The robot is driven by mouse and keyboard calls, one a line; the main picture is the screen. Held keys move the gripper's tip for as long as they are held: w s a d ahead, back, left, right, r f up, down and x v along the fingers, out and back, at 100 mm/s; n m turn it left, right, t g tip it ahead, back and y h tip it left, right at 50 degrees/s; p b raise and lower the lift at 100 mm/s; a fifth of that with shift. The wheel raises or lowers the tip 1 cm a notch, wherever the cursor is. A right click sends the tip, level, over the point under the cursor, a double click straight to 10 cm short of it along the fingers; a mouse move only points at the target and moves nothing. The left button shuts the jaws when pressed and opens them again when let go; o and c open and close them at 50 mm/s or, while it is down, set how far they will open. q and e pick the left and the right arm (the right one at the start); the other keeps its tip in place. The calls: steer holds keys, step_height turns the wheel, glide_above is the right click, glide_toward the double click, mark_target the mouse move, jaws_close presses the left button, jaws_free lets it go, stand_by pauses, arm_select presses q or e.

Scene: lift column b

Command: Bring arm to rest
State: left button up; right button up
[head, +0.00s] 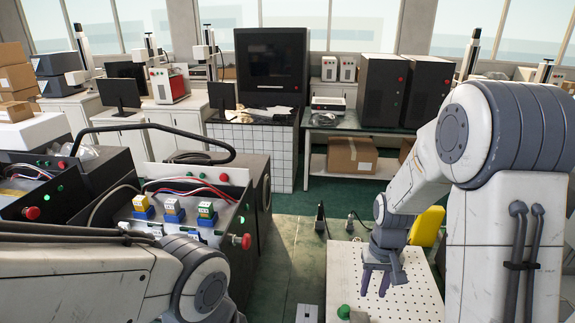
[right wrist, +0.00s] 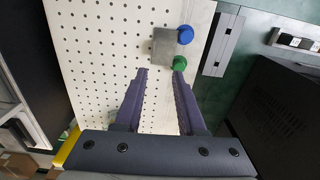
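My right gripper (head: 376,290) hangs fingers-down over a white perforated board (head: 415,299). In the right wrist view its two purple fingers (right wrist: 161,72) are apart, with only the board showing between them. A grey block (right wrist: 165,46) with a blue knob (right wrist: 185,34) and a green knob (right wrist: 180,63) lies beyond the fingertips, apart from them. In the head view the green knob (head: 344,311) shows at the bottom edge. My left arm (head: 150,285) comes in at lower left; its gripper is not in view.
An open black equipment case (head: 95,235) with wires, red buttons and several small coloured-top blocks (head: 172,207) stands at left, close to my left arm. A yellow object (head: 427,226) is behind the board. Green floor (head: 300,240) lies between case and board. Benches with machines line the back.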

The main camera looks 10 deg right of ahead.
steer(key=s+a+r+n, duration=0.2)
steer(key=s+a+r, duration=0.1)
steer(key=a, duration=0.6)
steer(key=s+a+r+n+b, duration=0.1)
steer(key=s+a+r+n, duration=0.1)
steer(key=s+a, duration=0.3)
steer(key=s+a+r+n+y+b, duration=0.1)
steer(key=s+a+n, duration=0.4)
steer(key=s, duration=0.6)
steer(key=shift+s+a+r+b, duration=0.35)
steer(key=shift+a+r+b, duration=0.05)
steer(key=shift+a+r, duration=0.2)
